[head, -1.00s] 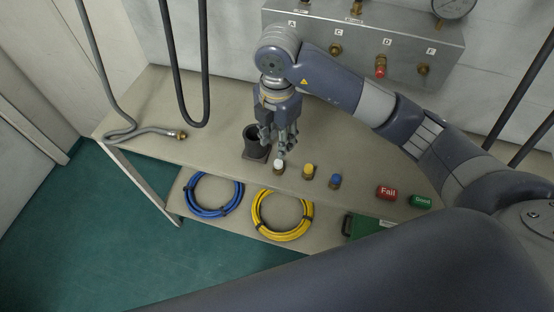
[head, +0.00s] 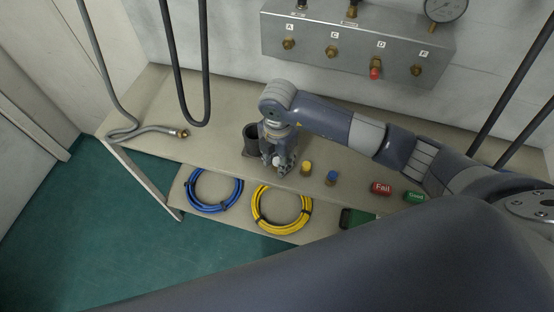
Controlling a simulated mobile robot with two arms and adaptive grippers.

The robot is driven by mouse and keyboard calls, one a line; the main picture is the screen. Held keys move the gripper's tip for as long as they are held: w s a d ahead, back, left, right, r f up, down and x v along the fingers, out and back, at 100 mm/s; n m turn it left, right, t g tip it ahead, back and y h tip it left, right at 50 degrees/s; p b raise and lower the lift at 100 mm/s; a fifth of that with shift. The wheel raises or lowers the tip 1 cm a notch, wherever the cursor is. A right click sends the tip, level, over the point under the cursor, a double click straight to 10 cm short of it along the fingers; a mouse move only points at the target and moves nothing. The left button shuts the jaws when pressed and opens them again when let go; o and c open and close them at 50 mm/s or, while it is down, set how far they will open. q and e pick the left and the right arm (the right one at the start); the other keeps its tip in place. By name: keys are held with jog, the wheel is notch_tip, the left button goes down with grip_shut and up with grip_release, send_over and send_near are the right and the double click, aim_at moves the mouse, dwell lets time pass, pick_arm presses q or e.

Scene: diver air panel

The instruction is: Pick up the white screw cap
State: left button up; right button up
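The white screw cap (head: 276,161) stands near the front edge of the bench, mostly covered by my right gripper (head: 278,165). That gripper points down with its fingers around the cap, near the bench top. I cannot tell whether the fingers press on the cap. The cap seems still at its place in the row, left of the yellow cap (head: 306,168) and the blue cap (head: 332,178). My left gripper is not in view.
Blue (head: 190,188) and yellow (head: 257,212) hose coils lie on a lower shelf. A valve panel (head: 310,42) is behind.

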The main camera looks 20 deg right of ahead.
aim_at(278, 159)
grip_shut()
jog(key=shift+r, duration=0.1)
jog(key=shift+r+b, duration=0.35)
jog(key=shift+r, duration=0.1)
notch_tip(278, 159, up, 2)
jog(key=shift+r+b, duration=0.25)
jog(key=shift+b, duration=0.45)
jog(key=s+d+b, duration=0.2)
jog(key=s, duration=0.5)
jog(key=s+d+r+b, duration=0.1)
jog(key=s+d, duration=0.2)
jog(key=s, duration=0.5)
jog(key=shift+s+r+b, duration=0.15)
jog(key=shift+r+b, duration=0.1)
jog(key=shift+b, duration=0.15)
